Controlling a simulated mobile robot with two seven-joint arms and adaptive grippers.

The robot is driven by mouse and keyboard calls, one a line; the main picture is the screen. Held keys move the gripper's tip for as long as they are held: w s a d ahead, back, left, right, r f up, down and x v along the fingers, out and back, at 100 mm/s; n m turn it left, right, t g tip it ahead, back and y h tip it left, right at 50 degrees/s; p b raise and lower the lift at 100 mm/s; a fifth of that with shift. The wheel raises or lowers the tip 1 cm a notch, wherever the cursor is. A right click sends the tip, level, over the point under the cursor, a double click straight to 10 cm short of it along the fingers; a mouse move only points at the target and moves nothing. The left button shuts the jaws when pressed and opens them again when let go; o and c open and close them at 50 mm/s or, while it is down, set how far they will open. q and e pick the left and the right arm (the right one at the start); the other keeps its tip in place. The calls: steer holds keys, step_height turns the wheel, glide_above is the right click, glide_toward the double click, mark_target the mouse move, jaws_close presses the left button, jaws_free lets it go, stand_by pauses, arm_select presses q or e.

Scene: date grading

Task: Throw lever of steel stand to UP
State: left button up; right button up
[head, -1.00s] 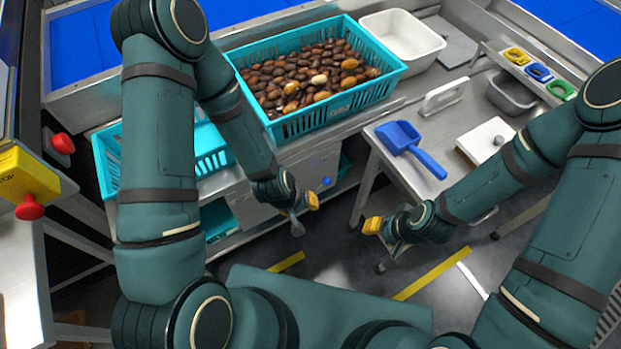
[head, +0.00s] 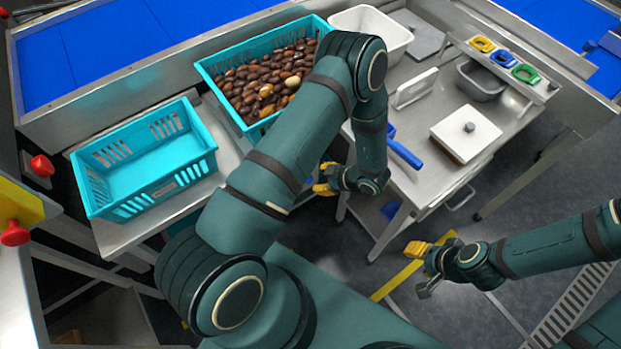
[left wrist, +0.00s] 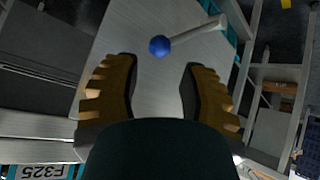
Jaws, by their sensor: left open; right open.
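The lever's blue ball knob (left wrist: 160,46) shows in the left wrist view, on a pale rod (left wrist: 195,33) that runs up and right to a collar. Behind it is the flat face of the steel stand (left wrist: 130,28). My left gripper (left wrist: 160,85) is open and empty, its yellow fingers apart, with the knob ahead of the gap between the tips. In the head view my left gripper (head: 325,180) is beside the small steel table, and my left arm hides the lever. My right gripper (head: 420,268) is open and empty above the floor, at lower right.
An empty teal crate (head: 87,188) stands at left; a teal crate of dates (head: 208,72) stands behind my left arm. Floor is clear around my right gripper.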

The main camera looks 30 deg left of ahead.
arm_select(q)
steer(key=b+x, duration=0.1)
steer(key=x, duration=0.5)
jaws_close()
